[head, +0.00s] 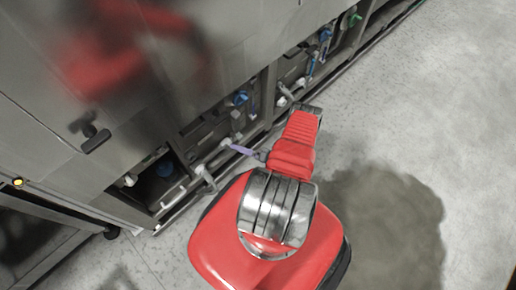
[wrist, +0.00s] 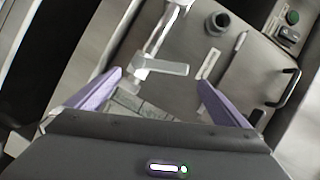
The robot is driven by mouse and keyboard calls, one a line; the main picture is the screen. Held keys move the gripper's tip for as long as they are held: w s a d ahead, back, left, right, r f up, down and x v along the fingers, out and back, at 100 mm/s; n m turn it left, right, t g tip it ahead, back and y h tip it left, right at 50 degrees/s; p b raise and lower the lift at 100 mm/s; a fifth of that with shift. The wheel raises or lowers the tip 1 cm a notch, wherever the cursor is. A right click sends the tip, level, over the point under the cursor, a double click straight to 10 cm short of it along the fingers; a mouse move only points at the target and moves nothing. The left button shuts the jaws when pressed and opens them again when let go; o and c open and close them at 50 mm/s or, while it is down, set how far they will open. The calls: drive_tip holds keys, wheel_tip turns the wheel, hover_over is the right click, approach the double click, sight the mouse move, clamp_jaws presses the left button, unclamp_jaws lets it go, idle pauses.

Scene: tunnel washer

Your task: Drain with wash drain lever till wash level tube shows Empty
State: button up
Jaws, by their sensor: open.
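My gripper shows in the wrist view (wrist: 158,80) with its two purple fingers spread apart and nothing held. In the head view a purple finger (head: 243,150) shows beside the machine's lower side. A pale, flat lever-like handle (wrist: 160,67) lies ahead of and between the fingertips in the wrist view, joined to a metal pipe (wrist: 160,35). I cannot tell whether it touches a finger. No label on it is readable, so I cannot confirm that it is the wash drain lever. I cannot make out the wash level tube or its reading.
The grey machine (head: 120,75) has open lower bays with pipes and blue-handled valves (head: 240,98). A black handle (head: 95,138) sticks out of its panel. In the wrist view a black handle (wrist: 283,88) and a green button (wrist: 292,17) are at right. The floor at right is clear.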

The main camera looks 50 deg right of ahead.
drive_tip(key=v, duration=0.9)
